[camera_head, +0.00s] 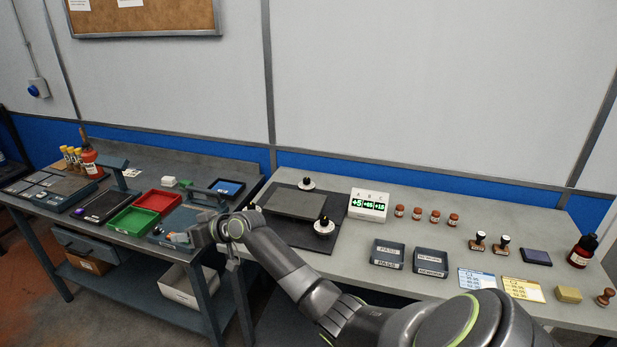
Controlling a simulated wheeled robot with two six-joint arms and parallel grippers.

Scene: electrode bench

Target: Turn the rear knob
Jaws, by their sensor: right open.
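The rear knob (307,183) is a small black knob on a white round base, at the back edge of a dark plate (275,231) on the right bench. A similar front knob (324,226) sits nearer, at the plate's right side. My right gripper (200,236) is open, to the left of the plate near the gap between the two benches, well apart from both knobs. Its fingertips are small and hard to make out against the dark bench. My left gripper is not in view.
A white readout box (368,205) with green digits stands right of the plate, beside several small brown jars (435,216). Black trays (387,254), stamps and cards lie further right. The left bench holds red (158,201) and green (133,220) trays.

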